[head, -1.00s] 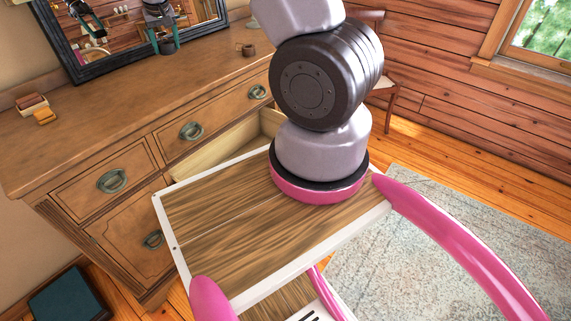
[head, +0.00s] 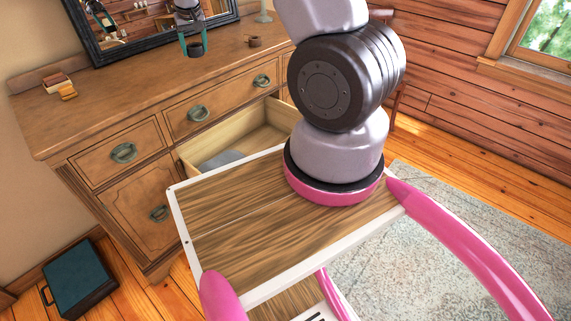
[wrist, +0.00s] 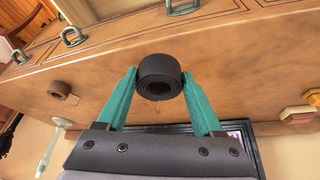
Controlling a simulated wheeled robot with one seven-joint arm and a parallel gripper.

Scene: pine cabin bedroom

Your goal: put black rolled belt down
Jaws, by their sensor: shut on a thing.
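The black rolled belt (wrist: 160,72) is between the teal fingertips of my gripper (wrist: 160,84) in the wrist view, with its coil end facing the camera. My gripper is shut on it. In the head view, my gripper (head: 194,42) is small and hangs over the back of the wooden dresser top (head: 130,95), in front of the mirror, with the dark belt (head: 195,50) low between its fingers. I cannot tell whether the belt touches the dresser top.
A small brown cup-like thing (head: 255,42) and a pale candlestick (head: 264,14) stand right of the gripper. Small stacked blocks (head: 60,87) lie at the left. The black-framed mirror (head: 110,57) is close behind. A drawer (head: 235,140) stands open. Dresser top between is clear.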

